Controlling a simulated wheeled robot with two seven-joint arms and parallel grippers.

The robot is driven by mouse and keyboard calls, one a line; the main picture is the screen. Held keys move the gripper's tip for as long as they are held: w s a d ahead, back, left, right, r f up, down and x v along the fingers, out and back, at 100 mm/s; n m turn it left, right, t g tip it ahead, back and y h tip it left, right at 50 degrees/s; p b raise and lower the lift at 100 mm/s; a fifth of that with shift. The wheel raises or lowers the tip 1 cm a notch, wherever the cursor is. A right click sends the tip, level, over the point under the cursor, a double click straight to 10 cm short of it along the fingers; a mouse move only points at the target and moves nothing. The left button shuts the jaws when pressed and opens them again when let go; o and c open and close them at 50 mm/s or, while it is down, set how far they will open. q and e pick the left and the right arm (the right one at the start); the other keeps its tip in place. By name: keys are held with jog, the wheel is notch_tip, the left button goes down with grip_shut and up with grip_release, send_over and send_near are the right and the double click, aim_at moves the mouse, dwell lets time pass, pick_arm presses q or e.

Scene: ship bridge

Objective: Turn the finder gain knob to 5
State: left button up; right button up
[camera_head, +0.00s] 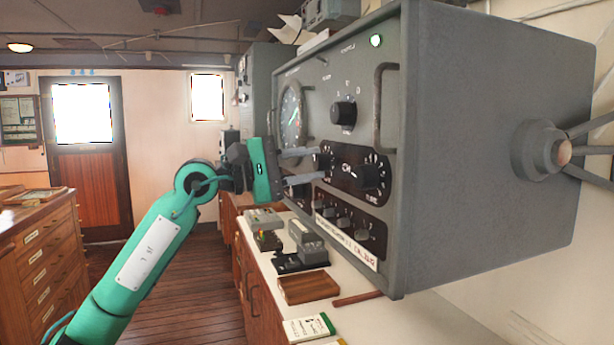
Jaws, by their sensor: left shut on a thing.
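A grey radio-type cabinet (490,120) with a front panel of dials and knobs fills the right side. My left gripper (312,165) is at the panel, its two grey fingers one above the other. They are shut on a black knob (324,160) at the left end of the dark panel strip, and partly hide it. A second black knob (370,178) with white marks around it is at the strip's right end. A larger black knob (343,113) is above. The labels are too small to read, so I cannot tell the held knob's setting. My right gripper is not in view.
A round dial (291,117) and a handle (383,108) stand out from the panel. Below is a counter (370,315) with a telegraph key (299,260), a wooden tray (308,287) and a booklet (308,328). A drawer cabinet (42,262) is at left; the floor between is clear.

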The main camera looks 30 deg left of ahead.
pick_arm(q)
jog(key=m+b, duration=0.1)
jog(key=m, duration=0.2)
jog(key=shift+f+g, duration=0.1)
jog(key=shift+g, duration=0.2)
jog(key=shift+m+g+b, duration=0.3)
jog(key=shift+m+b, duration=0.45)
jog(key=shift+m, duration=1.35)
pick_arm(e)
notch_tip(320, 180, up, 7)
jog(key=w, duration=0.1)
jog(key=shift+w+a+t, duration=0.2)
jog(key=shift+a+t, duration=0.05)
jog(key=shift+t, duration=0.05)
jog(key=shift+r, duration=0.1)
pick_arm(q)
jog(key=o, duration=1)
jog(key=shift+a, duration=0.1)
